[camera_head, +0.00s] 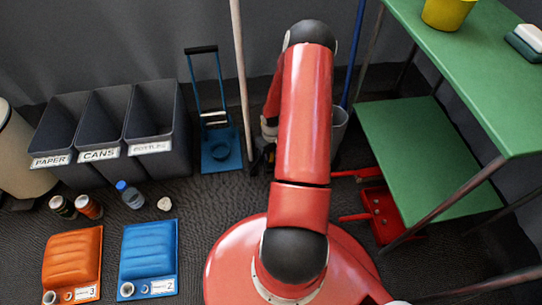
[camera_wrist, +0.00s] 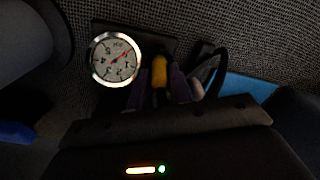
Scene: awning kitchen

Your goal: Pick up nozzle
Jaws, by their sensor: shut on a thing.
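In the wrist view, my gripper (camera_wrist: 160,84) has its two purplish fingers closed around a small yellow piece, which I take to be part of the nozzle (camera_wrist: 160,68). A round white-faced gauge (camera_wrist: 115,60) with a metal rim and a red needle sits just left of the fingers. A dark curved hose or cable (camera_wrist: 217,72) shows on the right. The picture is dark, so I cannot tell how these parts join. In the head view, my gripper (camera_head: 263,156) is a dark shape, low beside the pole and mostly hidden by my red arm. The nozzle cannot be made out there.
A blue hand truck (camera_head: 221,150) and a pale pole (camera_head: 241,80) stand left of my arm. Dark bins (camera_head: 157,115) line the wall. A green shelf (camera_head: 420,150) and a red jack (camera_head: 382,214) are right.

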